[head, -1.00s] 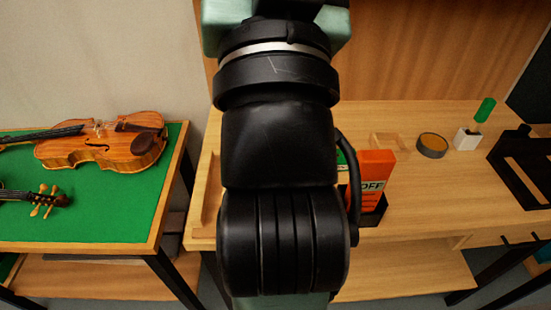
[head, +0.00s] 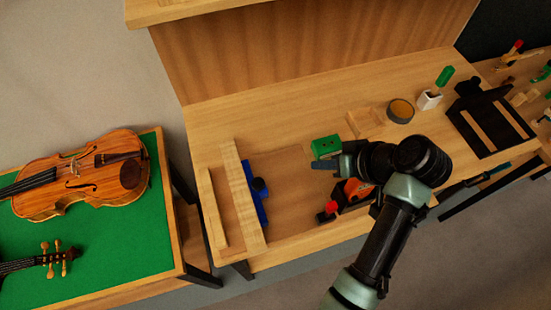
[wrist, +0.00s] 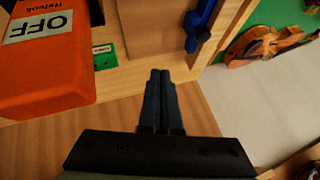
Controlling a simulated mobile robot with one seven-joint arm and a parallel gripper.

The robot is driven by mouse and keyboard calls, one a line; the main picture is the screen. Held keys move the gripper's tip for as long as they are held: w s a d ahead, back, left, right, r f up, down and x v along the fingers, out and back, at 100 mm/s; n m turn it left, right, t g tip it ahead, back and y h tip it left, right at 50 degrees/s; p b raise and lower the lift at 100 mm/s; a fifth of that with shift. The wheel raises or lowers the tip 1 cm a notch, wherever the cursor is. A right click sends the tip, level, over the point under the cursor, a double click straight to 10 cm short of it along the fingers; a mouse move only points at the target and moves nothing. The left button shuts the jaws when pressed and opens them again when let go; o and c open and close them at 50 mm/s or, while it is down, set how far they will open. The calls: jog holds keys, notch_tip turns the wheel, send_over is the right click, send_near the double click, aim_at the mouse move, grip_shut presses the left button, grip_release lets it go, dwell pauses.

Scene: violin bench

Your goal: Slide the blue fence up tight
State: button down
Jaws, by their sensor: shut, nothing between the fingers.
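The blue fence (head: 263,208) is a narrow bar with a black knob (head: 259,185) on the left part of the bench. It lies along the right side of a pale wooden strip (head: 240,190); I cannot tell whether a small gap is between them. In the wrist view the fence (wrist: 197,24) shows at the top, partly cut off. My gripper (head: 317,164) is to the right of the fence, apart from it, over the bench by a green box (head: 325,146). Its fingers (wrist: 160,73) are shut with nothing between them.
An orange block (wrist: 45,60) labelled OFF stands close to my gripper, partly hidden by my arm in the head view. A red knob (head: 327,211) is near it. Violins (head: 85,178) lie on a green table at left. Bench surface between fence and gripper is clear.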

aim_at(258, 188)
jog(key=shift+g+y, duration=0.5)
jog(key=shift+g, duration=0.2)
jog(key=a+f, duration=0.1)
jog(key=f, duration=0.1)
jog(key=a+f+p, duration=0.1)
jog(key=a+f, duration=0.1)
jog(key=f, duration=0.1)
jog(key=a+f, duration=0.2)
jog(key=f, duration=0.1)
jog(key=shift+w+a+f, duration=0.2)
jog(key=a, duration=0.1)
jog(key=a+p, duration=0.2)
jog(key=shift+a+f, duration=0.1)
jog(key=shift+f, duration=0.15)
jog(key=shift+s+a+f+p, duration=0.1)
jog(key=shift+a+p, duration=0.2)
jog(key=shift+a, duration=0.25)
